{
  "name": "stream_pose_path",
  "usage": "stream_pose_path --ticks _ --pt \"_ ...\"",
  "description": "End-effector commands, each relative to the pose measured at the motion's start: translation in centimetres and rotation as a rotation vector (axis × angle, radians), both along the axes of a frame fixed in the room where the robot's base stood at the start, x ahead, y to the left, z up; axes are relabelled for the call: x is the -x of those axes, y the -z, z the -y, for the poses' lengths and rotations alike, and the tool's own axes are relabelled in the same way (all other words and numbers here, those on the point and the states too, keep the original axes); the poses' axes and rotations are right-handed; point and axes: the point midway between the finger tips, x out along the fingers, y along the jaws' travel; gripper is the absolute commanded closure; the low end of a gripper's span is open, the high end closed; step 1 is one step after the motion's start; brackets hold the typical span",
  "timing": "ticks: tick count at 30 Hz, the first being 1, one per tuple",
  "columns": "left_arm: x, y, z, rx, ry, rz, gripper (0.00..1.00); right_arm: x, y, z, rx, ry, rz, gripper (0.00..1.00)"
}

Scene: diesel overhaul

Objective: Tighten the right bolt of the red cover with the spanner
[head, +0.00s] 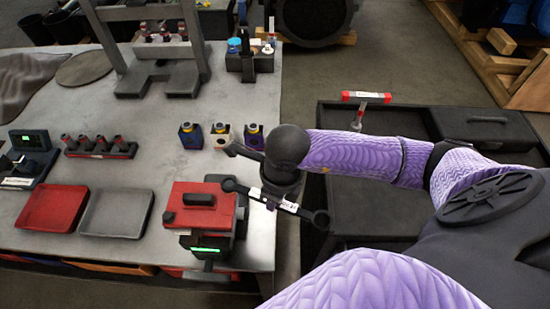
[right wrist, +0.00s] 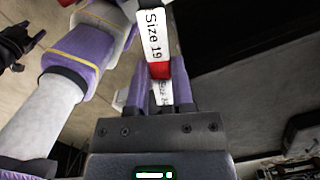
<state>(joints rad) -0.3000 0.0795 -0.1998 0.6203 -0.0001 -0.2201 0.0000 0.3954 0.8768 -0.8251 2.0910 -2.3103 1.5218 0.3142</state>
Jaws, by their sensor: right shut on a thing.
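The red cover (head: 180,216) with a black handle on top sits on a dark fixture at the table's front right corner. My right gripper (head: 277,198) is shut on the spanner (head: 308,214), to the right of the cover. The spanner lies slantwise across the jaws, its left ring end at the cover's right edge, its other end past the table edge. I cannot tell whether that left end is on the right bolt, which I cannot make out. In the right wrist view the spanner (right wrist: 152,32) shows a "Size 19" label.
Red (head: 52,207) and grey (head: 116,212) trays lie left of the cover. Several small coloured blocks (head: 220,134) stand behind it. A dark cart (head: 375,200) with a red-and-white T-handled tool (head: 367,97) stands at the right. My right arm crosses above the cart.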

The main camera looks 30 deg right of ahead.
Motion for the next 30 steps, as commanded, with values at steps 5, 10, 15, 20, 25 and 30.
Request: stream_pose_path --ticks 5,10,15,20,25,30 --pt "0.0 -0.5 0.0 0.0 0.0 0.0 0.41 -0.4 -1.1 0.3 0.002 -0.032 0.005 1.0" --pt "0.1 1.4 0.0 0.0 0.0 -0.001 0.41 -1.6 -0.9 1.8 0.002 -0.222 0.002 1.0" --pt "0.0 1.1 0.0 0.0 0.0 -0.001 0.41 -1.6 -1.2 1.7 0.0 -0.229 0.001 1.0" --pt "0.1 3.5 0.0 0.0 0.0 -0.003 0.41 -3.1 -0.6 2.9 0.002 -0.39 0.005 1.0" --pt "0.1 3.4 0.0 0.0 0.0 -0.003 0.41 -3.4 -1.2 3.1 0.0 -0.455 0.001 1.0" --pt "0.2 4.9 0.0 0.0 0.0 -0.005 0.41 -4.4 -0.7 3.5 0.0 -0.535 0.006 1.0"
